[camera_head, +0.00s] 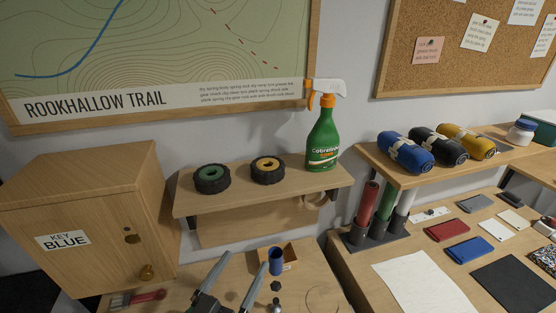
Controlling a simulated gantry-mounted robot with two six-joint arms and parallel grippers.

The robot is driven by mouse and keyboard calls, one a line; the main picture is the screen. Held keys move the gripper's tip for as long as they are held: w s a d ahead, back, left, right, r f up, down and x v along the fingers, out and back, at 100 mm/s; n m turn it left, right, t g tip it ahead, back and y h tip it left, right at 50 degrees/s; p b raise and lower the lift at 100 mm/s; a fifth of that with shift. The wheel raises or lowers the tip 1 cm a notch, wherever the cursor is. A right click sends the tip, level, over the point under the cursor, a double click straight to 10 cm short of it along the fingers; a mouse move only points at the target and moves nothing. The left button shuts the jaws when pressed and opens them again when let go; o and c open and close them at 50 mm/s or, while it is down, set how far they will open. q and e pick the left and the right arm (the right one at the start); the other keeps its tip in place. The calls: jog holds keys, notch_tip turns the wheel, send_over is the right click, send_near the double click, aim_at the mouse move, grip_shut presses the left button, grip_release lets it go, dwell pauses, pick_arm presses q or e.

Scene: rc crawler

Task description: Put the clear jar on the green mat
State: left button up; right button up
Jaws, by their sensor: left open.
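My left gripper (246,259) reaches up from the bottom edge over the wooden table. Its two fingers are apart and nothing shows between them. A small blue cup (276,262) stands just right of its right fingertip. A pale jar with a blue lid (521,132) stands on the upper shelf at the far right, well away from the gripper; I cannot tell if it is clear. A faint round outline (322,300) lies on the table at the bottom edge, too unclear to name. I see no green mat for certain. My right gripper is not in view.
A wooden cabinet (80,205) stands at the left. A shelf (225,202) holds two wheels and a green spray bottle (323,140). At the right, rolled bundles (405,152) lie on another shelf, above a table with a white sheet (420,282), a black sheet (518,283) and wallets.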

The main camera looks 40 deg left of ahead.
pick_arm(q)
jog(key=w+d+r+m+t+h, duration=0.1)
jog(key=w+d+r+t, duration=0.15)
jog(key=r, duration=0.65)
jog(key=w+d+r+m+t+h, duration=0.1)
jog(key=w+d+r+t, duration=0.15)
jog(key=r, duration=0.65)
jog(key=s+d+r+m+t+h, duration=0.2)
jog(key=d+r+h, duration=0.1)
jog(key=r, duration=0.7)
jog(key=s+d+r+m+t+h, duration=0.2)
jog(key=s+d+r+t+h, duration=0.1)
jog(key=r, duration=0.7)
jog(key=shift+r+m+h, duration=0.3)
jog(key=shift+r+m, duration=0.05)
jog(key=shift+m, duration=0.05)
jog(key=shift+t, duration=0.3)
